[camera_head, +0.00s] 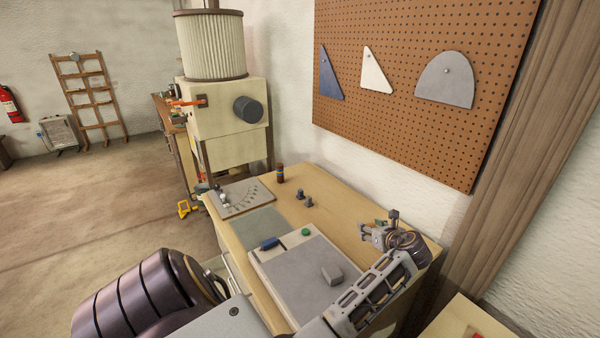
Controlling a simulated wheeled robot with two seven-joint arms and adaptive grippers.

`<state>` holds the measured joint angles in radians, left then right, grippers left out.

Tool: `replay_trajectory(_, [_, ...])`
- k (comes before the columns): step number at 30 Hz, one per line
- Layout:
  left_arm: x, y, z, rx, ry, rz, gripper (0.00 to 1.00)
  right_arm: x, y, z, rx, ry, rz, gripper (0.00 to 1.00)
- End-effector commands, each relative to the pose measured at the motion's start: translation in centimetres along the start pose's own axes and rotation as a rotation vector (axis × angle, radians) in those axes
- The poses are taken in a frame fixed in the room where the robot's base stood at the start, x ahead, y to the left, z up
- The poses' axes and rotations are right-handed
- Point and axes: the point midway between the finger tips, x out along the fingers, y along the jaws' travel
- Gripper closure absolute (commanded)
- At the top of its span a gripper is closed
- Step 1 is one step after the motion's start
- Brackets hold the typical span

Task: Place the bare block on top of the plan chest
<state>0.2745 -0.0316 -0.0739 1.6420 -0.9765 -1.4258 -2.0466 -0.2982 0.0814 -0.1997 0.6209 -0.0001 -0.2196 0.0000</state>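A plain grey block (332,275) lies on a flat grey panel with a pale border (290,283) on the wooden-topped bench; it may be the bare block, but I cannot be sure. The light wood top (338,212) may be the plan chest's top; its front is mostly hidden by my arm. My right gripper (378,229) is over the right end of that top, beyond and to the right of the grey block and apart from it. Its fingers are too small and cluttered to tell whether they are open or hold anything. My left gripper is not in view.
A blue piece (268,243) and a green round piece (306,232) sit on the panel's far border. Dark pegs (304,198), a banded cylinder (280,173) and a marked plate (243,197) stand farther back. A pegboard (420,110) hangs behind. The top's middle is fairly clear.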

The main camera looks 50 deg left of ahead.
Motion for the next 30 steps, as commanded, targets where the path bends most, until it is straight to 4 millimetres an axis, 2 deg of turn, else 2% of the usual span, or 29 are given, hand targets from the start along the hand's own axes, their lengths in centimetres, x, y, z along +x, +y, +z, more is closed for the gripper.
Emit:
replay_trajectory(9, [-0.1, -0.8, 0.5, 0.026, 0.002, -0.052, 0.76, 0.0, -0.1, 0.3, 0.0, -0.003, -0.001, 0.6])
replay_trajectory(23, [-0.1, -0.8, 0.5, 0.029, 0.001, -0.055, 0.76, 0.0, -0.2, 0.3, 0.0, -0.004, -0.002, 0.6])
replay_trajectory(30, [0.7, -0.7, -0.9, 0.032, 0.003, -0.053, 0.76, 0.0, -0.4, 0.2, 0.001, -0.004, -0.004, 0.6])
